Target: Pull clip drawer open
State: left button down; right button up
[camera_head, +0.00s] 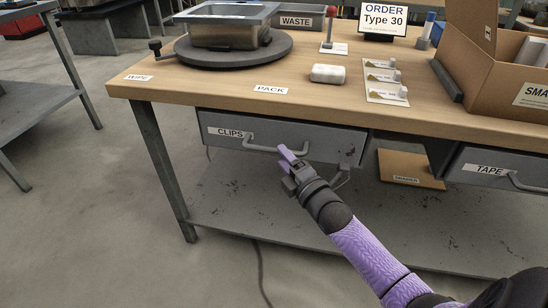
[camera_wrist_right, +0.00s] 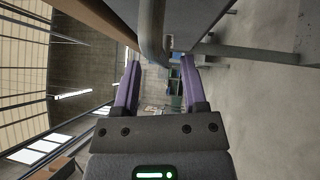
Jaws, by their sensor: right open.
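The clips drawer (camera_head: 325,141) is a grey drawer with a "CLIPS" label (camera_head: 230,133), set under the wooden bench top. Its bar handle (camera_head: 262,148) runs across the drawer front. I cannot tell whether a finger touches the bar. My left gripper is not in view.
A second drawer labelled "TAPE" (camera_head: 483,168) is at the right. A brown panel (camera_head: 408,170) lies between the drawers, above the lower shelf (camera_head: 240,215). Open floor lies in front.

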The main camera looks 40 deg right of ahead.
jog(key=shift+w+d+b, duration=0.1)
jog(key=shift+w+b, duration=0.4)
jog(key=shift+w, duration=0.7)
jog(key=shift+w+r, duration=0.2)
jog(key=shift+w, duration=0.1)
grip_shut()
